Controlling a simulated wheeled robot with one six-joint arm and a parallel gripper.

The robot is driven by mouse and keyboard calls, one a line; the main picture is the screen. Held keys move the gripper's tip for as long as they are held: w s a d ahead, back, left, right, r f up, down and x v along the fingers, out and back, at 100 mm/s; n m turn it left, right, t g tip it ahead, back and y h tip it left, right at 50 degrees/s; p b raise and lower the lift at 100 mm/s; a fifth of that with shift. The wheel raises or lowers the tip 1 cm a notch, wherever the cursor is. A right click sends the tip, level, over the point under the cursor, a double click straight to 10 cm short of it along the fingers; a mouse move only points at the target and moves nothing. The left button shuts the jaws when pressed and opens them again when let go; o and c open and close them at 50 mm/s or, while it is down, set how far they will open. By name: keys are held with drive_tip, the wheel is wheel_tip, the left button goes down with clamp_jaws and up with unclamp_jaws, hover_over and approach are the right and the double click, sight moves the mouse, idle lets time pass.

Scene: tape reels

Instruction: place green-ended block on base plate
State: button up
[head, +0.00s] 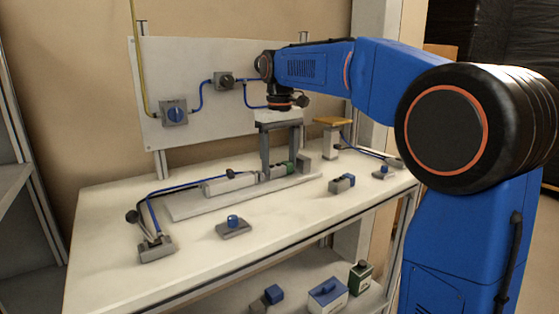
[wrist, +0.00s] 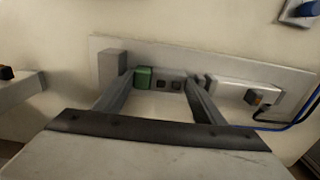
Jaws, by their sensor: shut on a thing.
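The green-ended block (head: 281,170) is grey with a green end and dark square features on its side. My gripper (head: 281,166) is shut on it, with one finger at each end of the block. In the wrist view the green end (wrist: 142,77) is beside the left finger. The long pale base plate (head: 240,200) lies on the bench under the gripper, and it shows behind the fingers in the wrist view (wrist: 200,61). The block is over the plate, between a grey end block and a long grey unit. I cannot tell whether it touches the plate.
The grey end block (head: 304,162) and the long grey unit with a blue cable (head: 228,184) stand close on either side. Small blue-topped parts (head: 233,226) sit on the front of the bench. A yellow-topped stand (head: 331,138) is behind right. An upright panel (head: 200,63) backs the bench.

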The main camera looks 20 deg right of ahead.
sight(280, 166)
drive_tip(key=o, duration=0.8)
drive_tip(key=shift+f, duration=0.15)
drive_tip(key=shift+o, duration=0.2)
wheel_tip(280, 166, up, 12)
idle(0.3)
